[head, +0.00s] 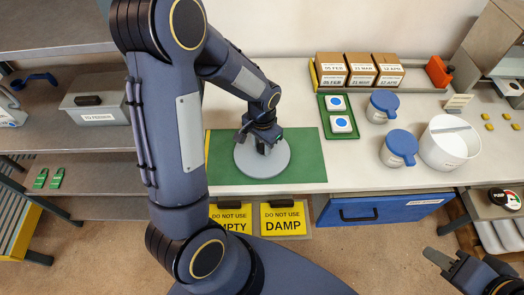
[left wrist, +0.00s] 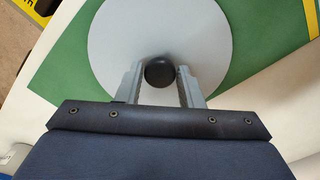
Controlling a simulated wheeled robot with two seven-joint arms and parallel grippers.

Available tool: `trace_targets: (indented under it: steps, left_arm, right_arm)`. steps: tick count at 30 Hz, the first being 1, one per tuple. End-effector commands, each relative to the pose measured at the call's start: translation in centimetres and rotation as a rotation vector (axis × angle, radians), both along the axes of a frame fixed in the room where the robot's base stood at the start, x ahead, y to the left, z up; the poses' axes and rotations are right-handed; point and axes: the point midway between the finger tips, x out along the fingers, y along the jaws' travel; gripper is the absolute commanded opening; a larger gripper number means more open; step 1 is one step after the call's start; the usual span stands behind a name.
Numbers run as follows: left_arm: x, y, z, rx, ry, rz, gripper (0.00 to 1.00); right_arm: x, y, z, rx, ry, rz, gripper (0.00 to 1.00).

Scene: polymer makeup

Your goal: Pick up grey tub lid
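The grey tub lid (head: 248,167) is a round flat disc with a black knob. It is over the green mat on the white counter; I cannot tell if it lies flat on it or is slightly raised. My left gripper (head: 262,146) points down over its middle. In the left wrist view the lid (left wrist: 120,45) fills the upper middle, and my left gripper (left wrist: 161,73) has a finger against each side of the knob (left wrist: 160,72). My right gripper (head: 436,258) is low at the right, away from the lid, with its fingers partly out of sight.
Right of the mat (head: 305,155) stand a green tray (head: 328,118), blue-lidded tubs (head: 397,148) and a white open tub (head: 446,150). Small boxes (head: 360,70) line the back.

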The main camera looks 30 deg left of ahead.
Motion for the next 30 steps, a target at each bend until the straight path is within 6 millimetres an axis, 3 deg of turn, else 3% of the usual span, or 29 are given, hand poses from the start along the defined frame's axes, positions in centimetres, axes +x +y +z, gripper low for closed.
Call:
trace_targets:
  steps: [1, 6, 17, 23, 30]
  left_arm:
    - [0.0, 0.0, 0.0, 0.000, 0.000, 0.000, 0.27]
    - [0.0, 0.0, 0.0, 0.000, 0.000, 0.000, 0.07]
    - [0.1, 0.0, 0.8, 0.000, -0.003, 0.000, 0.07]
    - [0.2, -0.4, 3.7, -0.001, -0.007, -0.004, 0.07]
    - [0.5, -5.3, 9.3, -0.002, -0.009, -0.007, 0.07]
  right_arm:
    - [0.0, 0.0, 0.0, 0.000, 0.000, 0.000, 0.35]
    - [0.0, 0.0, 0.0, 0.000, 0.000, 0.000, 0.35]
    - [0.0, 0.0, 0.0, 0.000, 0.000, 0.000, 0.35]
    - [0.0, 0.0, -0.2, 0.000, 0.000, 0.000, 0.35]
    - [0.0, 0.0, -1.1, 0.000, 0.000, 0.000, 0.35]
